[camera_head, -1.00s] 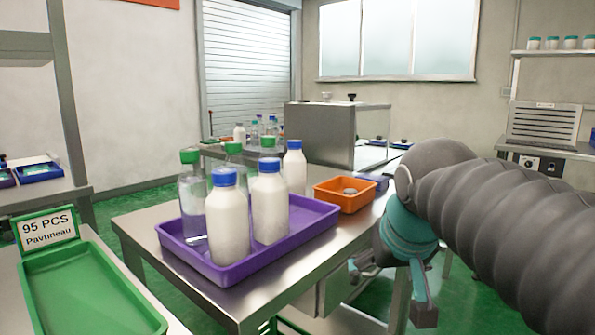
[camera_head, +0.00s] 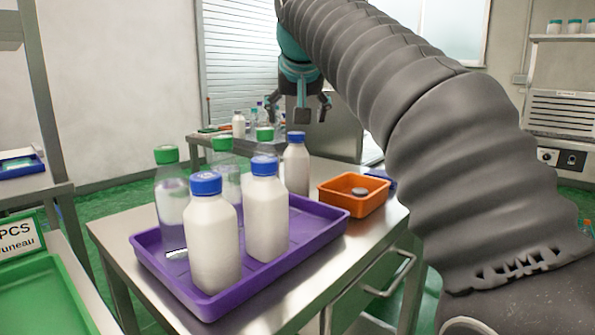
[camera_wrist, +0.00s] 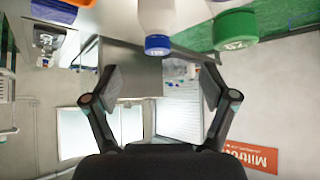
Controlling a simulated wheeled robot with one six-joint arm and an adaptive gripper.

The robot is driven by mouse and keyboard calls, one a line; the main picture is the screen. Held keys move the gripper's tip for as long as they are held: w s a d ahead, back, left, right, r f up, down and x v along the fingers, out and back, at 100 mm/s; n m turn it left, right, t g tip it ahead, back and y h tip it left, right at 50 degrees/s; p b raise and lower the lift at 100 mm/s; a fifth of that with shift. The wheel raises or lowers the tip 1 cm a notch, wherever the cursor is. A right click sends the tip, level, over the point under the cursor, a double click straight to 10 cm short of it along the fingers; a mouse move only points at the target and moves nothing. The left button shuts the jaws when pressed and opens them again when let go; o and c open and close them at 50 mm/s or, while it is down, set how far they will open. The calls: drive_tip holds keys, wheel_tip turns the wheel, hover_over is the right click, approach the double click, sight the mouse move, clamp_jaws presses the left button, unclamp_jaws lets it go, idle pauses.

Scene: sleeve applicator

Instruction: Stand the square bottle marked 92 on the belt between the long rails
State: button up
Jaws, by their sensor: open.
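A purple tray (camera_head: 320,237) holds three white blue-capped bottles: one front left (camera_head: 212,245), one front right (camera_head: 267,215), one at the back (camera_head: 297,168). Clear green-capped bottles (camera_head: 171,205) stand along its left and far side. All are upright; no 92 mark is readable, so I cannot tell which bottle bears it. My gripper (camera_head: 298,112) is open and empty, above the far end of the tray and apart from the bottles. In the wrist view my gripper (camera_wrist: 162,80) is open, with a blue cap (camera_wrist: 157,45) and a green cap (camera_wrist: 235,30) beyond it. I cannot make out the belt or rails.
The tray stands on a steel table (camera_head: 118,237). An orange bin (camera_head: 337,194) with a grey item in it sits to its right. Behind stand a steel-sided machine (camera_head: 345,135) and small bottles. A green tray (camera_head: 45,290) lies at lower left.

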sight(296, 147)
drive_tip(key=b+x, duration=0.1)
drive_tip(key=x, duration=1.1)
drive_tip(key=shift+d+f, duration=0.1)
drive_tip(key=shift+f, duration=0.05)
drive_tip(key=shift+c, duration=0.2)
clamp_jaws()
